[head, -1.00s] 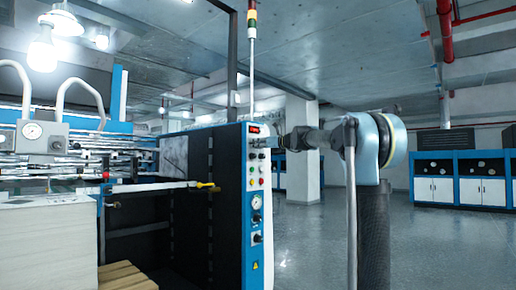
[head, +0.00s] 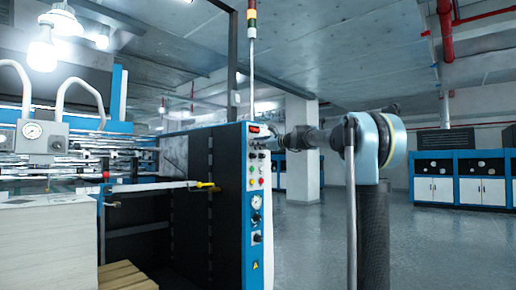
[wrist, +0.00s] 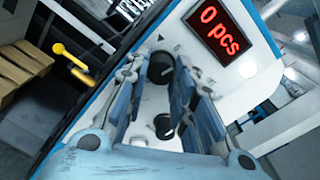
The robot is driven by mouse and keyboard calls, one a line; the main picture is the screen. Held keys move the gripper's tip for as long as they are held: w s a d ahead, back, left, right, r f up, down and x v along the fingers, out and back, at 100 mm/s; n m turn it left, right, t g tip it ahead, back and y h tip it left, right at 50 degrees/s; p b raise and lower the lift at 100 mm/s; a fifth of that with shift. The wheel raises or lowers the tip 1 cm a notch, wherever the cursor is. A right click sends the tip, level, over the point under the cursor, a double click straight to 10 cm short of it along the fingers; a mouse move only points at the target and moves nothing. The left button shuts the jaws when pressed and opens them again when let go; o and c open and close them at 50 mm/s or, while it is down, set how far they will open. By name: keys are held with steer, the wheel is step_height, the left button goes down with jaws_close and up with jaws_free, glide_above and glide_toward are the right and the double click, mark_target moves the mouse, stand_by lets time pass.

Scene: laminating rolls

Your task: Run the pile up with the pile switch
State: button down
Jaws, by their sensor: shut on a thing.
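The control panel (head: 257,205) is a white-faced, blue-edged column on the dark machine side. In the wrist view, a black rotary switch (wrist: 162,68) sits below a red display (wrist: 220,32) reading "0 pcs", with a small dark triangle mark above it. My gripper (wrist: 159,68) has its fingertips on both sides of this black switch and is shut on it. A second black knob (wrist: 163,127) shows lower, between the finger bases. In the head view my gripper (head: 280,141) is small against the panel top. The pile (head: 45,240) is a pale stack at the left.
A yellow-handled lever (head: 205,186) sticks out left of the panel; it also shows in the wrist view (wrist: 70,58). A wooden pallet (head: 125,276) lies beside the pile. Blue-and-white cabinets (head: 460,185) stand far right. The floor right of the panel is open.

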steer(key=shift+n, duration=1.3)
steer(key=c, duration=1.3)
jaws_free()
steer(key=shift+c, duration=0.2)
steer(key=shift+d, duration=0.15)
steer(key=v, duration=1.1)
steer(key=shift+s+d, duration=0.25)
steer(key=shift+s, duration=0.05)
steer(key=shift+f, duration=0.1)
